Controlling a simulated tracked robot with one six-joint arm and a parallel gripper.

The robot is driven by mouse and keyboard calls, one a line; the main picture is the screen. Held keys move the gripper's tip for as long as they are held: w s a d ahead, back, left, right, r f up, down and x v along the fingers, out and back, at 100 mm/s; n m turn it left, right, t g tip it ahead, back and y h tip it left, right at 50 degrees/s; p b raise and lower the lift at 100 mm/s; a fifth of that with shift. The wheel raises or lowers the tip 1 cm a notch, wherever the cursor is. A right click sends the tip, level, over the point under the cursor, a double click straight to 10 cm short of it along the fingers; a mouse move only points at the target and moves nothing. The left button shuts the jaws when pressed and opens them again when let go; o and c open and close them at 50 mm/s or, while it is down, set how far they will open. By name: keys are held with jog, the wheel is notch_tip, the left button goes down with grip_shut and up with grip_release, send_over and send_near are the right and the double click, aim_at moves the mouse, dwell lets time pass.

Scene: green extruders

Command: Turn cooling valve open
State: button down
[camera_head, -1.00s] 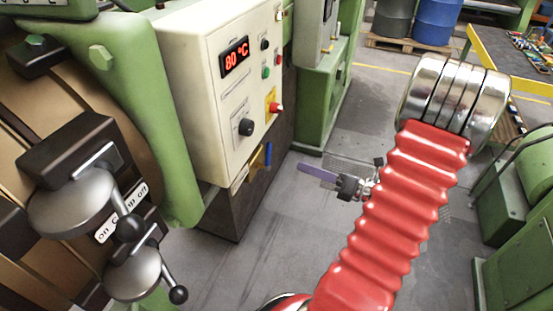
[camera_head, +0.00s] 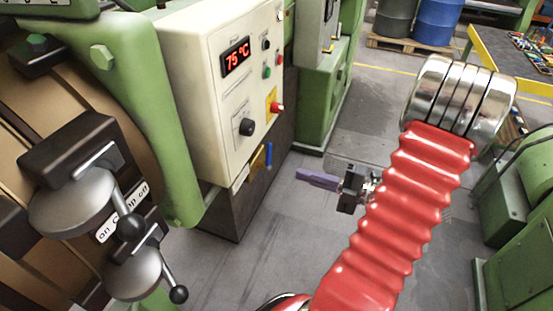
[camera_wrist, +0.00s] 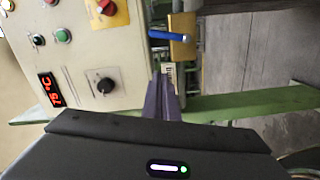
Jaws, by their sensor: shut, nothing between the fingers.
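The cooling valve appears to be the brass-yellow block (camera_head: 257,163) with a blue lever (camera_head: 268,153), low on the side of the cream control box. In the wrist view, the yellow valve body (camera_wrist: 182,42) and its blue lever (camera_wrist: 168,36) are in full sight, the lever lying sideways in the picture. My gripper (camera_head: 298,174) has purple fingers, shut and empty. In the head view it points left towards the valve, with floor showing between them. In the wrist view my gripper (camera_wrist: 163,78) points at the valve, apart from the lever.
Two grey discs with black-knobbed levers (camera_head: 75,200) stand at left. Green machines stand at right. The floor below my gripper is clear.

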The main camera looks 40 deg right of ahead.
aim_at(269, 156)
jog(key=w+a+f, duration=0.1)
jog(key=w, duration=1)
jog(key=shift+w+a, duration=0.2)
jog(key=shift+w, duration=0.05)
dwell(0.4)
jog(key=shift+w, duration=0.15)
dwell(0.4)
